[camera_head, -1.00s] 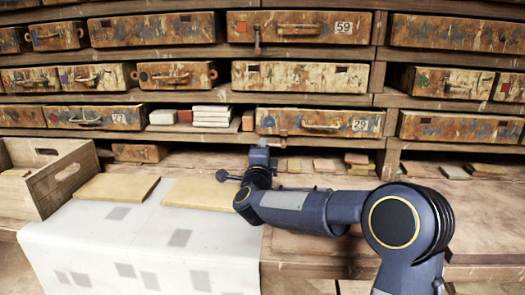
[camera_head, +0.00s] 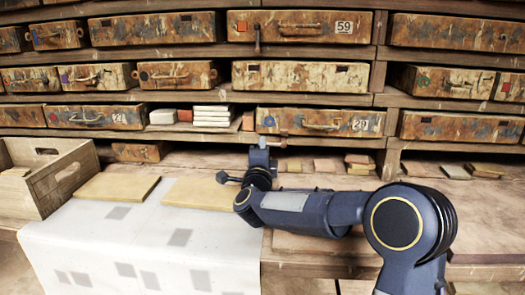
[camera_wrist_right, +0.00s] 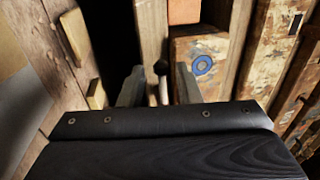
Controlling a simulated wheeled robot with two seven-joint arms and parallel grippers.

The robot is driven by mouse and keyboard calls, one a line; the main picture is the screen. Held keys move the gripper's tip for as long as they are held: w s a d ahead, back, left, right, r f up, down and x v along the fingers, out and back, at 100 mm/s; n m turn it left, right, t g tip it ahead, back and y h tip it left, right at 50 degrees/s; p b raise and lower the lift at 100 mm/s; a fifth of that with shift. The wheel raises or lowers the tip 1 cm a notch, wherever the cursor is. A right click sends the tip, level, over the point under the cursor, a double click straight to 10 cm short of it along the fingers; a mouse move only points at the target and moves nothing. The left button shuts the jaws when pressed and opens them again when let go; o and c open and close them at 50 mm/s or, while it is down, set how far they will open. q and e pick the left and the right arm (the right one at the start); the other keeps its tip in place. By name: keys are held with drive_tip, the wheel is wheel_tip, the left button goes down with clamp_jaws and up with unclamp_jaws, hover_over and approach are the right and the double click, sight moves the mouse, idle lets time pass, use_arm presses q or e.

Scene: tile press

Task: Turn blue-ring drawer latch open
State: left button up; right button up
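The blue-ring drawer (camera_head: 342,123) is a worn, rusty-painted drawer with number 20, closed in the lower row. Its blue ring mark (camera_head: 269,121) also shows in the right wrist view (camera_wrist_right: 202,65). A small brownish latch (camera_head: 283,138) sits at the drawer's lower left edge. In the right wrist view a dark-tipped piece, apparently the latch (camera_wrist_right: 161,68), stands between the fingertips. My right gripper (camera_head: 262,144) is just below the ring, at the latch. Its two fingers (camera_wrist_right: 160,88) are apart; I cannot tell whether they touch the latch. My left gripper is not in view.
Stacked white tiles (camera_head: 212,115) lie on the shelf left of the drawer. Loose tiles (camera_head: 358,160) sit on the shelf below right. A wooden crate (camera_head: 65,178) stands at the left. A white sheet (camera_head: 150,250) and tan boards (camera_head: 118,187) cover the front left bench.

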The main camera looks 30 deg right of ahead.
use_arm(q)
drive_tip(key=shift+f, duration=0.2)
use_arm(e)
drive_tip(key=v, duration=0.7)
drive_tip(key=shift+s, duration=0.15)
drive_tip(key=shift+a, duration=0.15)
